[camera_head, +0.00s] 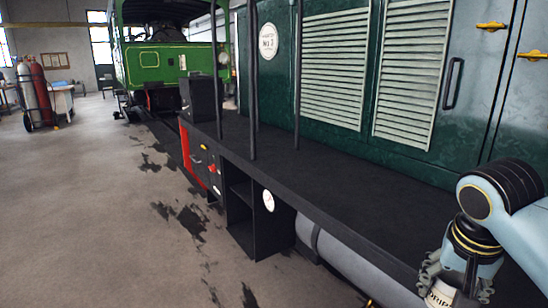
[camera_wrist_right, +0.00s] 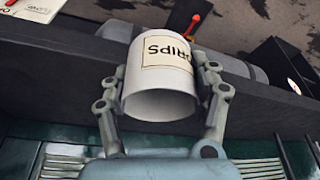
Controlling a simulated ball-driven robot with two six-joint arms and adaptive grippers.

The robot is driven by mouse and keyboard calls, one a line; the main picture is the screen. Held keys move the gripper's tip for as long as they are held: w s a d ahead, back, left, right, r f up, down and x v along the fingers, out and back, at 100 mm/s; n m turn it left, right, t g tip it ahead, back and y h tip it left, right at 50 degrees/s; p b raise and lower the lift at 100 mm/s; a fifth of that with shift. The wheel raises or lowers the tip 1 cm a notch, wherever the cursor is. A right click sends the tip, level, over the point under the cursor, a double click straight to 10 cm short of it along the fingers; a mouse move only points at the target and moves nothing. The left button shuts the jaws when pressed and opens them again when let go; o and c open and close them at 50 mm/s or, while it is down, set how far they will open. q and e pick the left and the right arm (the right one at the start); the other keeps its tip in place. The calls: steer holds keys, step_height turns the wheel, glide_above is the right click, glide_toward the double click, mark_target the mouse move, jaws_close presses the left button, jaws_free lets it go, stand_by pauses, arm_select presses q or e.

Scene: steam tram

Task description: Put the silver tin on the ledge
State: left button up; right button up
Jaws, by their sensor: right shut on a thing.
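The silver tin (camera_head: 440,293) is a pale, whitish-silver cylinder with a cream label reading "DRIPS", partly cut off at the bottom right of the head view. My right gripper (camera_head: 455,288) is shut around its sides. In the right wrist view the tin (camera_wrist_right: 158,84) sits between both fingers, its label upside down and a round end facing the camera. The ledge (camera_head: 320,175) is the long black running board along the green tram. The tin overlaps the ledge's near part in both views; I cannot tell its height or whether they touch. My left gripper is not in view.
Thin black posts (camera_head: 253,80) and a dark box (camera_head: 200,98) stand at the ledge's far end. The middle of the ledge is clear. A grey tank (camera_head: 345,258) and an open black compartment (camera_head: 240,210) lie below its edge.

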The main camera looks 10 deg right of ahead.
step_height(320, 180, down, 12)
steer(key=b, duration=1.1)
steer(key=shift+f, duration=0.25)
steer(key=shift+s, duration=0.15)
